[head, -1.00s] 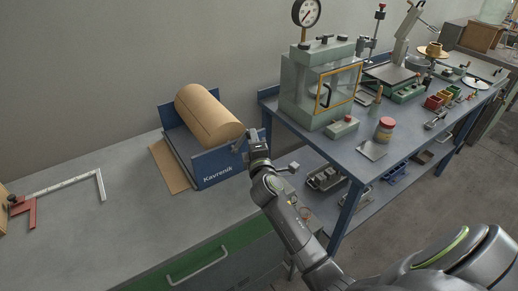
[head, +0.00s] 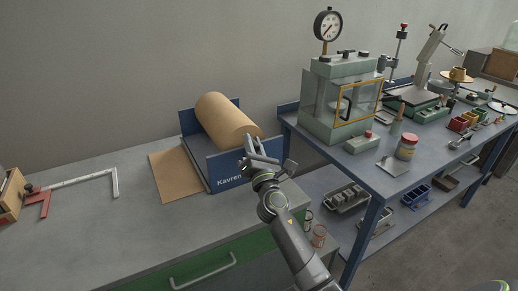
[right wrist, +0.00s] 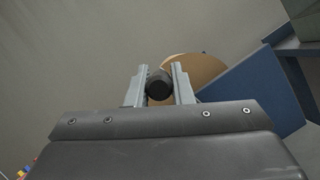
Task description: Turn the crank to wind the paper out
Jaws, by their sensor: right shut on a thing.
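The blue dispenser (head: 226,178) stands at the right end of the bench and holds a large brown paper roll (head: 226,121). A flat brown paper sheet (head: 176,176) lies on the bench, out from the dispenser's left side. My right gripper (head: 256,146) is at the dispenser's right end. In the right wrist view its fingers stand either side of the dark crank handle (right wrist: 159,84) and are shut on it; the roll's end shows behind. In the head view the gripper hides most of the crank. My left gripper is not in view.
A white and red square (head: 80,182) lies on the left of the bench, by a wooden box (head: 12,195). A blue table (head: 350,158) with a green glass-fronted machine (head: 340,95) stands close on the right. The bench front is clear.

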